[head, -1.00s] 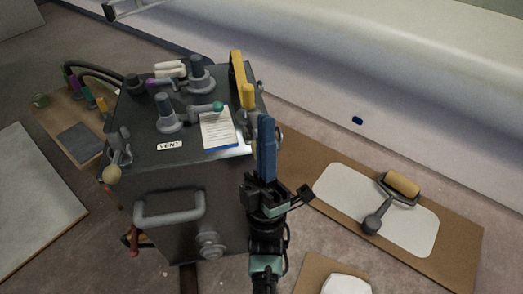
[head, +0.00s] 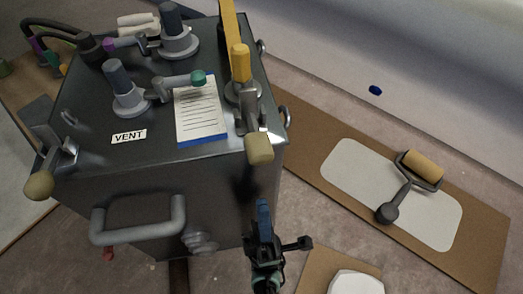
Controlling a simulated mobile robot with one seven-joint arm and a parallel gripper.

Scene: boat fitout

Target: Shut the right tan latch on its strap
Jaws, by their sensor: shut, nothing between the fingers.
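The right tan latch (head: 259,148) sits at the front right edge of the dark metal box (head: 215,175). Its tan grip sticks out past the edge on a grey metal arm, apart from the box face. I cannot clearly make out its strap. A second tan latch (head: 40,185) hangs at the box's left front edge. My gripper (head: 263,208) has blue fingers, shut and empty. It appears below the right latch in the picture, in front of the box's right side, with a visible gap between them.
A yellow lever (head: 240,62) stands just behind the right latch. A grey handle (head: 137,220) juts from the box front. A paper sheet (head: 201,112) and grey valves (head: 127,92) are on top. A roller (head: 418,172) lies on a board at right.

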